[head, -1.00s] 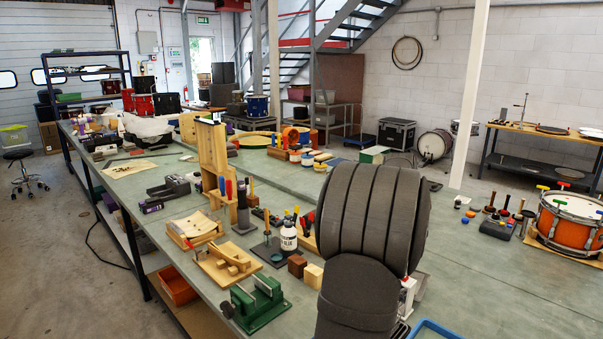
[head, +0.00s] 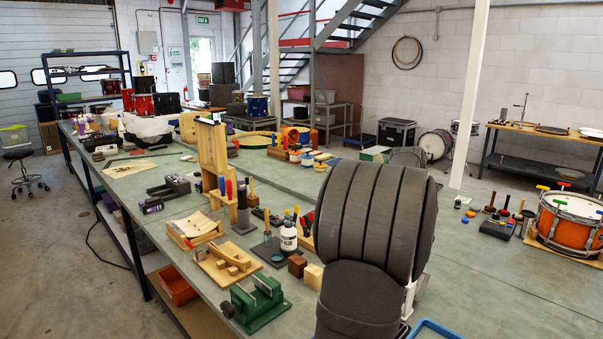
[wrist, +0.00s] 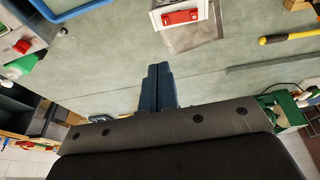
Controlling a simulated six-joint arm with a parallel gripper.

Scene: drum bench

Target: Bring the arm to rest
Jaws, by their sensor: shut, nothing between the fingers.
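My gripper (wrist: 160,85) shows in the wrist view as two dark blue fingers pressed together, shut and empty, over bare green-grey bench top. Its fingertips point toward a white box with a red front (wrist: 181,14) and are apart from it. In the head view my dark grey arm rises at the right of centre, over the near part of the workbench (head: 480,270). My gripper is hidden behind the arm there.
A green vise (head: 258,303), wooden blocks (head: 313,276) and a white glue bottle (head: 288,237) stand left of my arm. An orange drum (head: 570,222) with colored pegs stands at the right. A blue tray (head: 437,329) lies at the front edge. Bench top right of my arm is largely clear.

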